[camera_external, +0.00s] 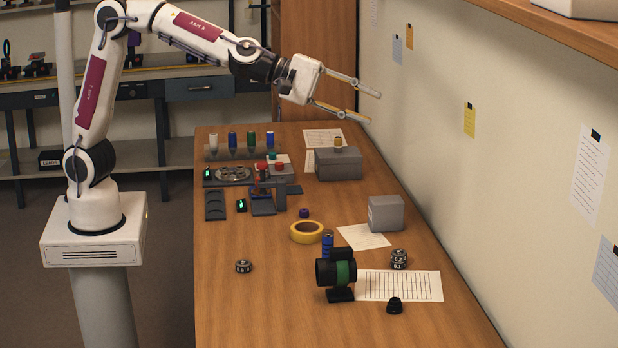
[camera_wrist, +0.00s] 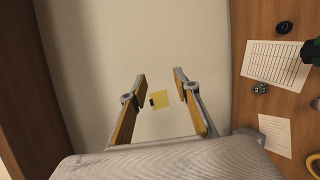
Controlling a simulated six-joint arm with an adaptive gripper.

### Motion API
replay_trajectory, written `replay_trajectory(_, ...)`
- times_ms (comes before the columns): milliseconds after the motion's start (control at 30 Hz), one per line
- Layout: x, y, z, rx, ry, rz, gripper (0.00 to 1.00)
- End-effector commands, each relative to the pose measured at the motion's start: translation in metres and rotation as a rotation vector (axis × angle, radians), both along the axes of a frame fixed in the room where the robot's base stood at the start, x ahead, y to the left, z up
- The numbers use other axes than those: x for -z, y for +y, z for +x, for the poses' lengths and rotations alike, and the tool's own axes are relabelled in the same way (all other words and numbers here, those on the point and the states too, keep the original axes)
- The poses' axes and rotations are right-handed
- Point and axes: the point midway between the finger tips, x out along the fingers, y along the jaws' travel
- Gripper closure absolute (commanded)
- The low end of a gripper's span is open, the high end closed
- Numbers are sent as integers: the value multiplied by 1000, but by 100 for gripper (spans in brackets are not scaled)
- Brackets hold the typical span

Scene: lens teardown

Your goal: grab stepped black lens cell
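The stepped black lens cell (camera_external: 394,306) stands on the wooden table near its front right, just below a lined sheet. It also shows as a small dark round piece (camera_wrist: 284,27) at the upper right of the wrist view. My gripper (camera_external: 374,107) is raised high above the far right of the table, well apart from the cell. In the wrist view its two fingers (camera_wrist: 159,74) are spread, with only the wall and a yellow note behind them. The gripper is open and empty.
A black lens barrel with a green band (camera_external: 345,273) stands left of the cell. Stacked metal weights (camera_external: 399,259), a lined sheet (camera_external: 425,286), yellow tape (camera_external: 307,232) and a grey box (camera_external: 385,213) are nearby. The wall runs along the right. The table's front left is mostly clear.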

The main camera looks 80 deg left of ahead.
Motion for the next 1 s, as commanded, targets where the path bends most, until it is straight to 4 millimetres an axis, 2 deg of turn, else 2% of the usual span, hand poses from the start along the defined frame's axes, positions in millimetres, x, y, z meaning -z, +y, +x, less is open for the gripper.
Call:
replay_trajectory(33, 6, -9, 8, -23, 7, -37, 69)
replay_trajectory(200, 20, -30, 33, -117, 24, -171, 69)
replay_trajectory(500, 60, -64, 66, -290, 61, -396, 69)
replay_trajectory(800, 117, -93, 81, -478, 92, -597, 69)
replay_trajectory(1000, 163, -110, 81, -609, 108, -716, 69)
